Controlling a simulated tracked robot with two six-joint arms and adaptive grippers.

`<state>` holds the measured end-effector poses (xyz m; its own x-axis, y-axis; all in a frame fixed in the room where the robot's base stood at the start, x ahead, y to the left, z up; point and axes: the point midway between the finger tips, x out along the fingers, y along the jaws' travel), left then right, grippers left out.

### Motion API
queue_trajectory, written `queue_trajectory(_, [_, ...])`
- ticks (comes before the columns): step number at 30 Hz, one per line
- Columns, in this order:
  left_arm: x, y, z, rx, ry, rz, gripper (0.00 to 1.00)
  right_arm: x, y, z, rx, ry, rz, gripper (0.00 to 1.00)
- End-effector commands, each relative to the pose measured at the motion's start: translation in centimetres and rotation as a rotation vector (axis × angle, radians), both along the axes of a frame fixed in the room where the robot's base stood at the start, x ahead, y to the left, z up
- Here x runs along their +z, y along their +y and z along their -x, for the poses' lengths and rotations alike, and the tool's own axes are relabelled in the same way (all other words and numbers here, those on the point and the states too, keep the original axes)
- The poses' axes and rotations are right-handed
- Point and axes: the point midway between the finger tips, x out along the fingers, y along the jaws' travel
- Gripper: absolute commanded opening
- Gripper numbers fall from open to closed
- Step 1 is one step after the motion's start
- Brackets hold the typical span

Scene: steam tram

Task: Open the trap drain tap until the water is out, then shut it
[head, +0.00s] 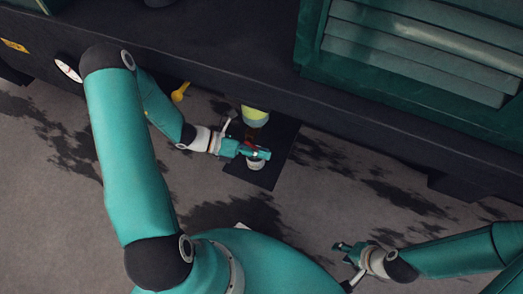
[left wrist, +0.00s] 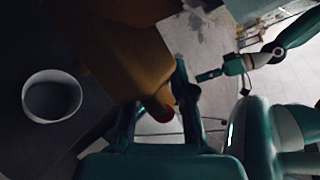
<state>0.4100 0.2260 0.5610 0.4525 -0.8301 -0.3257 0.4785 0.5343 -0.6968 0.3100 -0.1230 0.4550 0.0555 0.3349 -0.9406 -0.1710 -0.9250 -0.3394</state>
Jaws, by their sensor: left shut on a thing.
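The trap (head: 255,116) hangs under the dark frame edge, with a pale yellow-green band showing. Its brass-coloured body (left wrist: 140,62) fills the upper middle of the left wrist view. The tap's red handle (left wrist: 164,113) shows between my left gripper's fingers, and a bit of red shows in the head view (head: 249,143). My left gripper (head: 264,152) is shut on this tap handle; it also shows in the left wrist view (left wrist: 160,118). Whether the tap is open and whether water runs cannot be seen. My right gripper (head: 344,264) is open and empty, low at the right.
A white round cup (head: 255,165) stands on a dark mat (head: 268,178) below my left gripper; it also shows in the left wrist view (left wrist: 52,96), with a dark inside. A yellow part (head: 181,92) is to the left. Green louvres (head: 420,50) are above right. Stained ground lies open.

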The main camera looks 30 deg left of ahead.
Motion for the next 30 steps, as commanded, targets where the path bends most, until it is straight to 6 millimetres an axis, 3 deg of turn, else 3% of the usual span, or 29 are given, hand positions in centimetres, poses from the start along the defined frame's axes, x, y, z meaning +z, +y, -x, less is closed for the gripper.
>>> queue_trajectory(4, [0.0, 0.0, -0.1, 0.0, -0.001, 0.0, 0.0, 0.0, 0.0, 0.0, 0.0, 0.0, 0.0, 0.4])
queue_trajectory(5, [0.0, 0.0, -0.1, 0.0, -0.001, 0.0, 0.25, 0.0, 0.0, 0.0, 0.0, 0.0, 0.0, 0.4])
queue_trajectory(7, [0.0, 0.0, -0.1, 0.0, -0.001, 0.0, 0.37, 0.0, 0.0, 0.0, 0.0, 0.0, 0.0, 0.4])
queue_trajectory(20, [0.2, 0.6, 0.2, 0.002, -0.002, 0.0, 0.37, 0.0, 0.0, 0.0, 0.0, 0.0, 0.0, 0.4])
queue_trajectory(30, [2.0, 5.6, 2.9, 0.005, -0.001, -0.004, 0.37, 0.0, 0.0, 0.0, 0.0, 0.0, 0.0, 0.4])
